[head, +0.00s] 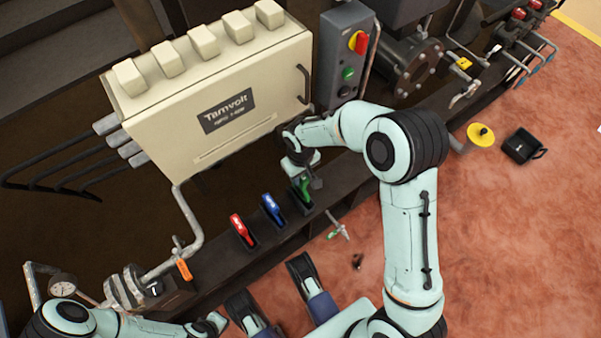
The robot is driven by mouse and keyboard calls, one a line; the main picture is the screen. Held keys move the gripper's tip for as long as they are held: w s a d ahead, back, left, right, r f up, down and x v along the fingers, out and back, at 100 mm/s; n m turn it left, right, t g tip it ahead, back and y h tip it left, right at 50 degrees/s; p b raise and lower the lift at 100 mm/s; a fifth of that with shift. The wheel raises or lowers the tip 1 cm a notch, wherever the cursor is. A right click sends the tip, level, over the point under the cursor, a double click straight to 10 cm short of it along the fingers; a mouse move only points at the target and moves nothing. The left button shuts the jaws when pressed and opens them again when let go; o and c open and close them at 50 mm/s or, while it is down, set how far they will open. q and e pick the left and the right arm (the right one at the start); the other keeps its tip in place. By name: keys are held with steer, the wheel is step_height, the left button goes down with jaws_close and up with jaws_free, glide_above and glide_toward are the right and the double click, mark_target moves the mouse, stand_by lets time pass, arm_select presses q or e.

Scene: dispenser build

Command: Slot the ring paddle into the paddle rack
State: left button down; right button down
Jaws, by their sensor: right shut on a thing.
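Three coloured pieces stand in a row on the dark beam below the cream cabinet: a red one (242,230), a blue one (271,208) and a green one (305,190). Each sits in or over a dark slot-like holder, which looks like the paddle rack (303,207). My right gripper (308,178) points down at the right end of the row, shut on the green piece, which seems to be the paddle. A ring shape on it cannot be made out, and its lower end is partly hidden. My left gripper (218,322) is low at the left, away from the row; its fingers are unclear.
The cream cabinet (215,95) and a grey control box (345,60) stand behind the row. A pipe (190,225) and gauge (62,287) are at left.

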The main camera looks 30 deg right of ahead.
stand_by(0.4)
steer(key=shift+f+b, duration=0.8)
steer(key=shift+f, duration=1.45)
steer(key=shift+c, duration=1.4)
jaws_free()
